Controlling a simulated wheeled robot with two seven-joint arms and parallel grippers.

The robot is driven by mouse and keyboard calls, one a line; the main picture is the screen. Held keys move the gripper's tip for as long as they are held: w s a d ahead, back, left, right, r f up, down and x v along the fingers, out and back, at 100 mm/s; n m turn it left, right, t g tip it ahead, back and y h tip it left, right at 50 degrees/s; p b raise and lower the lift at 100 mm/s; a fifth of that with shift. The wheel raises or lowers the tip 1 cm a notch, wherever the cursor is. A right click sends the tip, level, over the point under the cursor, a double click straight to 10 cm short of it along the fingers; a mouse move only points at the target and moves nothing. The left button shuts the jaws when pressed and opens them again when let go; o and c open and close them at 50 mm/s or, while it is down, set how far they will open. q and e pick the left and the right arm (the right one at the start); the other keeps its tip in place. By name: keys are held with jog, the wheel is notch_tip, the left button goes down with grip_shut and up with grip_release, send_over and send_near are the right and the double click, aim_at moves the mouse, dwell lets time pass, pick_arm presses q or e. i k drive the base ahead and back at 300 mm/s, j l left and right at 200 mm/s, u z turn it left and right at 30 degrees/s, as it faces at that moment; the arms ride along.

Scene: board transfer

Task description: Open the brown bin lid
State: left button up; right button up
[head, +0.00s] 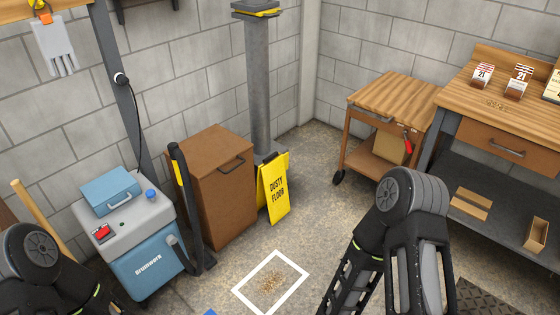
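The brown bin (226,208) stands against the block wall, left of the grey column. Its brown lid (200,150) lies flat and shut on top. A dark handle (232,164) is on the lid near its front right edge. Part of the bin's left side is hidden behind a black and yellow post. My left arm shows at the lower left corner and my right arm at the lower right. Both arms are apart from the bin, and neither gripper's fingertips show.
A blue and grey Brumworx machine (150,262) stands left of the bin, with an upright black post (187,205) between. A yellow floor sign (273,190) stands at its right. A white floor square (240,291) holds debris. A wooden cart (395,95) and workbench (460,98) stand right.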

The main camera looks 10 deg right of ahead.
aim_at(205, 152)
jog(key=i+j+u, duration=0.15)
jog(key=i+u, duration=0.15)
jog(key=i, duration=0.65)
jog(key=i+l+u, duration=0.1)
jog(key=i+u, duration=0.25)
jog(key=i, duration=0.6)
